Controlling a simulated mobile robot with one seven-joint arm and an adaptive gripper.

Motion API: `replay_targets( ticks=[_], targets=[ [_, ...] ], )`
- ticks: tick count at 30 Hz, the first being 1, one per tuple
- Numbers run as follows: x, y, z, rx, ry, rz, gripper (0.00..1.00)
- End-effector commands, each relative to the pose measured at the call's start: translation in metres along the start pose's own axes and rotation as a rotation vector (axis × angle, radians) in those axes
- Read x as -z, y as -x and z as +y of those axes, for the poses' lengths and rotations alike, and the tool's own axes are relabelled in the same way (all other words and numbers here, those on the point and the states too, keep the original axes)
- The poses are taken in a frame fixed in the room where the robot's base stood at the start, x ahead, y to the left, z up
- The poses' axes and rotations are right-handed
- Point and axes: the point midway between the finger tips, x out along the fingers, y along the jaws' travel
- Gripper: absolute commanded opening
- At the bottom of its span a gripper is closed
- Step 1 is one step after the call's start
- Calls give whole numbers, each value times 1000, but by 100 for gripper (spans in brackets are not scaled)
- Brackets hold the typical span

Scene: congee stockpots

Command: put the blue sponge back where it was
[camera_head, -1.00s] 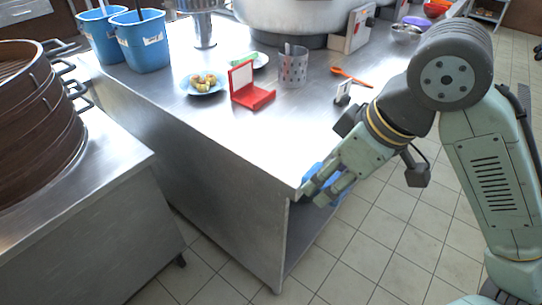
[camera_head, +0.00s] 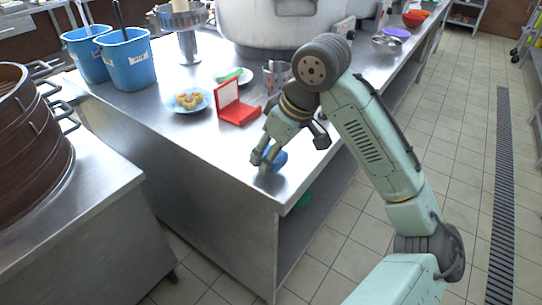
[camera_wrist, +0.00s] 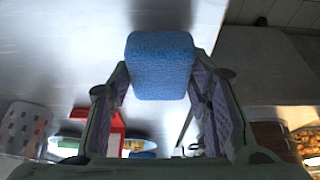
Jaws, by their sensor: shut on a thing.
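The blue sponge (camera_head: 277,161) is between the fingers of my gripper (camera_head: 264,164) in the head view, at the near right corner area of the steel counter (camera_head: 215,160). In the wrist view the sponge (camera_wrist: 161,66) is a blue rounded block pinched between the two fingertips of my gripper (camera_wrist: 160,80). My gripper is shut on it. The fingers point down toward the counter top. I cannot tell whether the sponge touches the surface.
A red open case (camera_head: 236,112), a plate of food (camera_head: 188,101) and a perforated metal holder (camera_head: 277,76) stand behind my gripper. Blue buckets (camera_head: 127,62) and a large pot (camera_head: 265,22) are further back. The counter's front left part is bare.

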Motion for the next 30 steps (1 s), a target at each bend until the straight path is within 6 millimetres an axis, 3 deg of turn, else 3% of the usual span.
replay_targets(
  ticks=[4, 14, 15, 24, 30],
  targets=[
    [-7, -16, 0, 1, -1, 0, 15],
    [-8, -20, 0, 1, 0, 1, 15],
    [-9, -20, -1, 1, 0, 1, 46],
    [-8, -19, 0, 1, 0, 1, 65],
    [-8, -19, 0, 1, 0, 1, 65]
  ],
)
